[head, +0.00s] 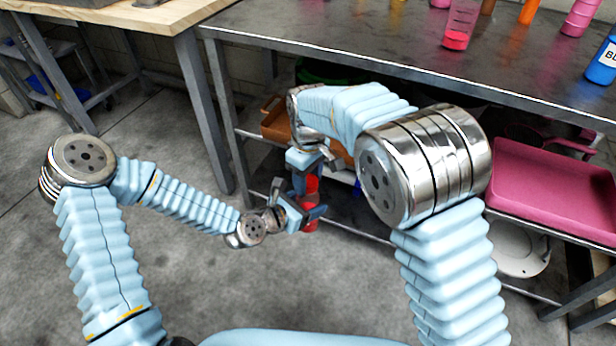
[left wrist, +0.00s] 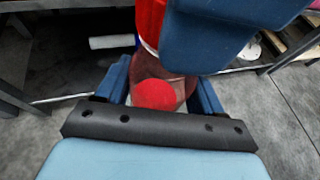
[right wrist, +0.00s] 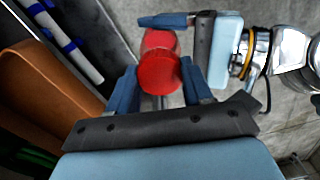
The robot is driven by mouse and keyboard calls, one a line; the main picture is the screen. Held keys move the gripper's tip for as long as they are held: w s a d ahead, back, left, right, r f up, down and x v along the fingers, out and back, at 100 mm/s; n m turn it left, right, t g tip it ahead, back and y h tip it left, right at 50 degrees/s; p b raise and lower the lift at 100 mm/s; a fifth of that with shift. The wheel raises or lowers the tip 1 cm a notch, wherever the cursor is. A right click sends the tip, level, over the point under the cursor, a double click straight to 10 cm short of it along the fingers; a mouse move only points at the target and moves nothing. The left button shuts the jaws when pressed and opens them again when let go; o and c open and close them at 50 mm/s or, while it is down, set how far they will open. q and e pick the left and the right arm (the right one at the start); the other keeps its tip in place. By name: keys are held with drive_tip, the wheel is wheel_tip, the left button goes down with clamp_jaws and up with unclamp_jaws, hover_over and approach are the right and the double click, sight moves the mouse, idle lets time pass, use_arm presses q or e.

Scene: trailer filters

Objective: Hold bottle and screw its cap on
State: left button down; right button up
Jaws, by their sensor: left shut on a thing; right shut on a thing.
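The bottle (head: 310,227) is held upright in front of the dark table, its lower end red. In the left wrist view, the clear-walled bottle (left wrist: 177,84) with red inside sits between the fingers of my left gripper (head: 298,215), which is shut on it. The red cap (head: 312,184) is above, between the fingers of my right gripper (head: 308,166), shut on it. The cap's round red top faces the right wrist view (right wrist: 159,70). In the left wrist view the cap (left wrist: 150,18) lines up over the bottle at a pale ring. I cannot tell how tightly they join.
The dark table (head: 400,62) stands behind, with a red-filled beaker (head: 458,25) and a blue bottle (head: 604,62) on top. An orange-brown bin (head: 275,122) and a pink tray (head: 550,190) are on the shelf below. The floor in front is clear.

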drive_tip(key=m, duration=1)
drive_tip(key=o, duration=1.2)
drive_tip(key=shift+c, duration=0.2)
drive_tip(key=shift+r, duration=2.25)
drive_tip(key=shift+c, duration=0.3)
